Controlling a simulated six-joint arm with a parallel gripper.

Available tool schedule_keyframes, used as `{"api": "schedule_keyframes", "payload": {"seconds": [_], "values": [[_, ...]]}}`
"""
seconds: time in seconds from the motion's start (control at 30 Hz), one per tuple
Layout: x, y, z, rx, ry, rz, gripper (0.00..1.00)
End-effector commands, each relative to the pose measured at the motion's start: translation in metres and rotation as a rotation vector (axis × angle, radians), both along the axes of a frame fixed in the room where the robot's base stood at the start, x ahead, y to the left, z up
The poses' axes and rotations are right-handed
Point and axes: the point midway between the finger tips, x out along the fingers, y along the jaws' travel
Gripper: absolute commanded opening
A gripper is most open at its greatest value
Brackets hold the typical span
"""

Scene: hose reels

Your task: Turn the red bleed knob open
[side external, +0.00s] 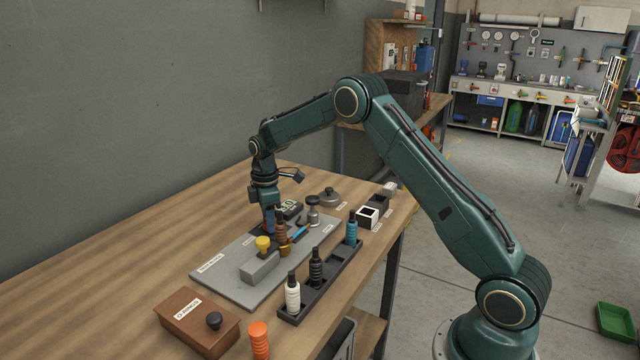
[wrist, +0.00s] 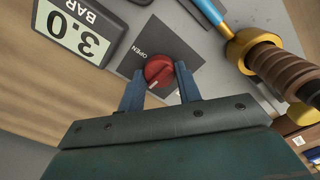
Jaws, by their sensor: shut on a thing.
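The red bleed knob (wrist: 159,70) is round with a pale pointer mark near its lower edge in the wrist view. It sits on a dark grey square plate with the word OPEN (wrist: 140,57) printed up and left of it. My gripper (wrist: 158,72) has its two blue fingers on either side of the knob, shut on it. The pale mark does not point at OPEN. In the side view my gripper (side external: 270,220) reaches down at the far part of the grey panel (side external: 225,283), and the knob is hidden there.
A gauge display (wrist: 78,30) reading 3.0 BAR is close by. A brass fitting with a brown ribbed grip (wrist: 282,68) stands right of the knob.

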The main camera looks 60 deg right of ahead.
Motion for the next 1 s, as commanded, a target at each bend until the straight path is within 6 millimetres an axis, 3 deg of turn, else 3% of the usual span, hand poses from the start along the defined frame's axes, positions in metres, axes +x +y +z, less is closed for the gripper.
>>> {"api": "schedule_keyframes", "payload": {"seconds": [0.27, 1.0], "values": [[0.0004, 0.0002, 0.0011, -0.001, 0.001, -0.179, 0.11], [0.0016, -0.0012, 0.0019, 0.0, -0.001, -0.872, 0.11]]}}
